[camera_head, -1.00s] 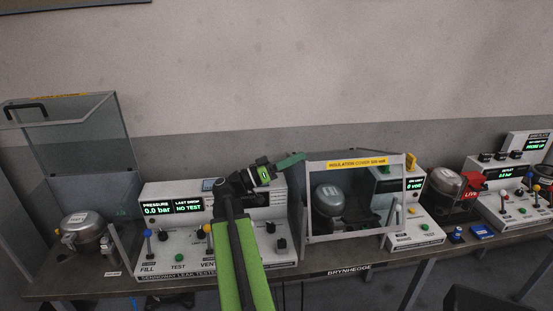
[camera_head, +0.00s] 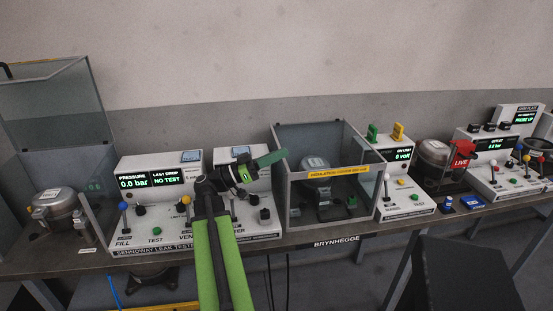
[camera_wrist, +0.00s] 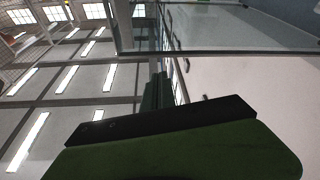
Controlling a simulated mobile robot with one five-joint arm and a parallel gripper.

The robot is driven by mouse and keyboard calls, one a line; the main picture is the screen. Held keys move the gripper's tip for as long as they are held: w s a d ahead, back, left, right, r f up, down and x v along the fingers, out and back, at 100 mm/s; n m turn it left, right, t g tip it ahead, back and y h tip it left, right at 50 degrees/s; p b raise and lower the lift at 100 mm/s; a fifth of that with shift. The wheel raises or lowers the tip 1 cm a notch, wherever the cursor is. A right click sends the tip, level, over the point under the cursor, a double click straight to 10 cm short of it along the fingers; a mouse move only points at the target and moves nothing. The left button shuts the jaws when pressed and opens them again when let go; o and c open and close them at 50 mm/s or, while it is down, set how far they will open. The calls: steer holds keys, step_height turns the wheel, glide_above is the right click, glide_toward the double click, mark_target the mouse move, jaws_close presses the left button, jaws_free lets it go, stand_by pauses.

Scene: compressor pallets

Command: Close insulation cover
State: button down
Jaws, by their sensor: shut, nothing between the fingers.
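The insulation cover (camera_head: 337,168) is a clear panel in a grey frame with a yellow label along its front edge. It lies lowered across the top of a grey box, in the middle right of the head view. I cannot tell whether it is fully seated. A silver compressor (camera_head: 318,165) shows inside the box. My gripper (camera_head: 272,158) is shut and empty, its green fingers at the box's upper left side; contact is unclear. In the wrist view, my green fingers (camera_wrist: 158,92) point toward a clear panel with a grey edge (camera_wrist: 225,51), which I cannot identify.
The leak tester (camera_head: 190,225), with levers and knobs, stands under my arm. At left, another clear lid (camera_head: 55,105) stands raised above a compressor (camera_head: 55,205). A volt unit (camera_head: 405,190) is right of the box; farther right is a red LIVE tag (camera_head: 461,156).

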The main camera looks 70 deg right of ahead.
steer(key=shift+r, duration=0.1)
steer(key=w+a, duration=0.4)
steer(key=w, duration=0.4)
steer(key=shift+w+a+r+p, duration=0.2)
steer(key=shift+a+r+p, duration=0.05)
steer(key=shift+p, duration=0.1)
